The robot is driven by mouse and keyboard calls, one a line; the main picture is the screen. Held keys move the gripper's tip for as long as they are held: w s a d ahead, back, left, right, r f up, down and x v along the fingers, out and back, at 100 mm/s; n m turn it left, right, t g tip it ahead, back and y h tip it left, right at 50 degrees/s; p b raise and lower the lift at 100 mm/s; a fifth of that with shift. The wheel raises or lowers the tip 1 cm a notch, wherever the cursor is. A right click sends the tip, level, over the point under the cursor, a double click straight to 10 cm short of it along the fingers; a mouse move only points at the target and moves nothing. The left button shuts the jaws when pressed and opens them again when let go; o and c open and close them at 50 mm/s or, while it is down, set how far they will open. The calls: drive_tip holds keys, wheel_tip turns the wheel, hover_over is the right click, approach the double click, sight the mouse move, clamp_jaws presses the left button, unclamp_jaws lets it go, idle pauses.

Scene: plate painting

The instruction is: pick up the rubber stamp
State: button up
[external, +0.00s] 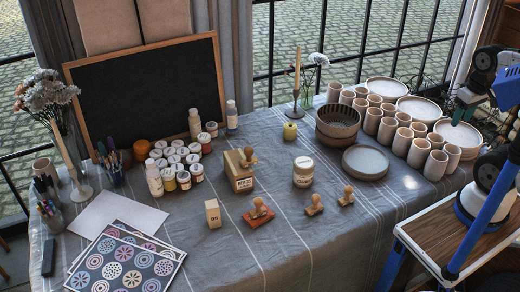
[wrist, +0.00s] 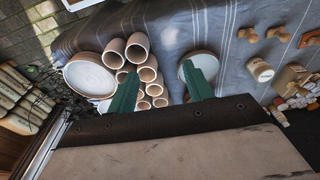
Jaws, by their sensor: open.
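Several wooden-handled rubber stamps are on the cloth-covered table. Two stand on the cloth right of centre, one stamp (external: 314,205) and another stamp (external: 346,196). A third stamp (external: 260,208) sits on a red-orange pad, and a fourth (external: 248,157) is on top of a small box. In the wrist view, stamps show at the upper right, one (wrist: 248,35) and one beside it (wrist: 279,33). My gripper (wrist: 161,68) has its two green fingers wide apart with nothing between them. It is at the far right of the external view, away from the stamps, above the cups' end of the table.
Many clay cups (external: 388,131) and plates (external: 385,90) fill the table's right end. A round grey plate (external: 366,161) and a dark bowl (external: 338,122) stand left of them. A white-lidded jar (external: 303,172) is near the stamps. The front cloth is mostly clear.

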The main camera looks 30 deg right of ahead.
sight(249, 148)
drive_tip(key=shift+o, duration=0.3)
drive_tip(key=w+a+f+n+t+y, duration=0.1)
drive_tip(key=w+a+t, duration=0.1)
drive_tip(key=w+a, duration=0.6)
drive_tip(key=w+a+f+n+t+y, duration=0.15)
drive_tip(key=w+a, duration=0.35)
drive_tip(key=w, duration=0.6)
drive_tip(key=w+a+f+n+t+y, duration=0.1)
drive_tip(key=w+a+f+n+t, duration=0.15)
drive_tip(key=w+a, duration=0.55)
drive_tip(key=w+a+f+n+t+y, duration=0.1)
drive_tip(key=w+a+f+t+y, duration=0.3)
drive_tip(key=w+a, duration=0.6)
drive_tip(key=s+a+f+n+y, duration=0.2)
drive_tip(key=a+f, duration=0.3)
drive_tip(key=a, duration=0.5)
drive_tip(key=s+a+f+n+y, duration=0.15)
drive_tip(key=a+f, duration=0.35)
drive_tip(key=a, duration=0.5)
drive_tip(key=shift+m, duration=0.25)
drive_tip(key=x, duration=0.6)
drive_tip(key=shift+w+a+f, duration=0.15)
drive_tip(key=shift+w+f, duration=0.15)
drive_tip(key=shift+f, duration=0.05)
drive_tip(key=c, duration=1.1)
